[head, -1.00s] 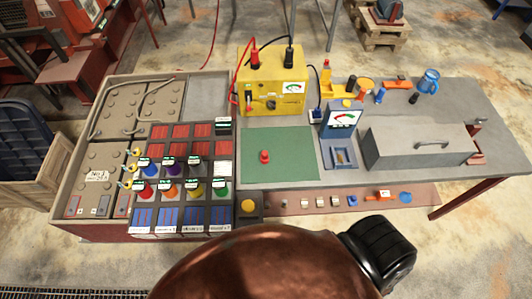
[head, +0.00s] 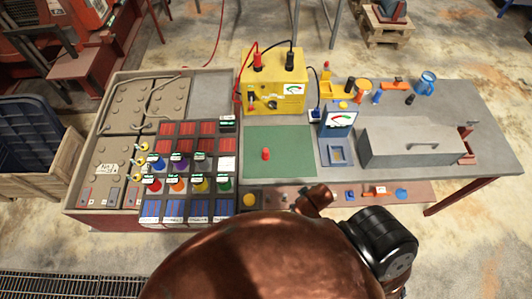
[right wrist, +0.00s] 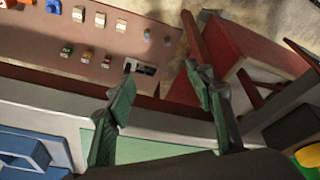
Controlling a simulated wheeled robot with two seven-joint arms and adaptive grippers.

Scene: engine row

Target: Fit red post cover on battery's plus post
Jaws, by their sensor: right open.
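The red post cover (head: 265,154) stands upright on the green mat (head: 290,165) in the head view, with nothing holding it. Grey batteries (head: 113,158) sit in a tray on the left; I cannot make out which post is the plus post. My right gripper (right wrist: 160,76) is open and empty in the right wrist view, its green-padded fingers wide apart above the bench's front edge. The cover does not show in that view. In the head view my copper-coloured arm fills the bottom middle, and no gripper fingers show. My left gripper is out of view.
Beside the mat are a yellow charger (head: 274,82), a blue gauge stand (head: 338,120) and a panel of coloured knobs (head: 185,170). A grey lidded box (head: 413,145) stands to the right. A low front shelf (right wrist: 100,45) carries several small parts. The mat around the cover is clear.

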